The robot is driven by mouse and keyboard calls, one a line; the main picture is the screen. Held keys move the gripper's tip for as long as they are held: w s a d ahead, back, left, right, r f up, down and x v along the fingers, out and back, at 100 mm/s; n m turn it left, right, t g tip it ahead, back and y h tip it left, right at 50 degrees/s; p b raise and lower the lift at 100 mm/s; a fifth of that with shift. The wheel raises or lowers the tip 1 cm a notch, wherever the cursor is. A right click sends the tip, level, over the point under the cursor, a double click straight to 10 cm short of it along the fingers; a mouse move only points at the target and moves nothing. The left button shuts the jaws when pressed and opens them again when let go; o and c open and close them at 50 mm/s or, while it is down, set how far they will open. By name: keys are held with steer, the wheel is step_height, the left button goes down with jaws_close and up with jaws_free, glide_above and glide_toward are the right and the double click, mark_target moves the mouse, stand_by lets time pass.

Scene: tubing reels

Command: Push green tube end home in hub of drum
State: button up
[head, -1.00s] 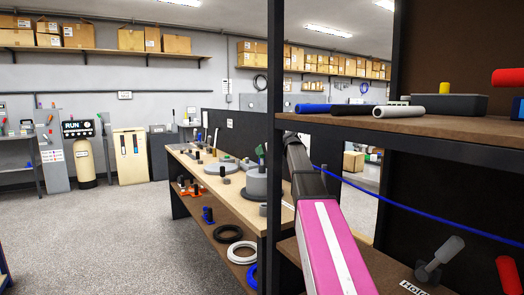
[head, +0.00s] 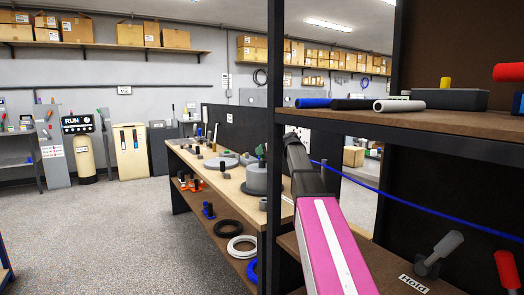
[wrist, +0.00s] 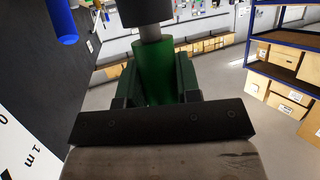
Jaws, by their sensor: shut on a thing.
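In the wrist view my gripper (wrist: 157,78) is shut on a green tube (wrist: 153,68) standing upright in the picture between its dark green fingers. A grey pin or shaft (wrist: 151,33) comes out above the tube, and a dark cylinder (wrist: 146,10) sits above that at the top edge. I cannot tell how the tube and these parts are joined. In the head view my pink arm reaches up toward the bench, and its far end is largely hidden. A grey drum (head: 257,180) stands on the bench; its hub is not clear.
A wooden bench (head: 228,185) holds discs and small parts. Rings lie on its lower shelf, including a white ring (head: 241,246). A dark shelf post (head: 273,190) stands close beside my arm. A blue tube (head: 420,194) crosses at right. The floor (head: 130,230) at left is clear.

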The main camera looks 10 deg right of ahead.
steer(key=shift+f, duration=0.55)
steer(key=o, duration=1)
steer(key=v, duration=1)
steer(key=shift+s+d+r, duration=0.1)
steer(key=shift+s+d, duration=0.2)
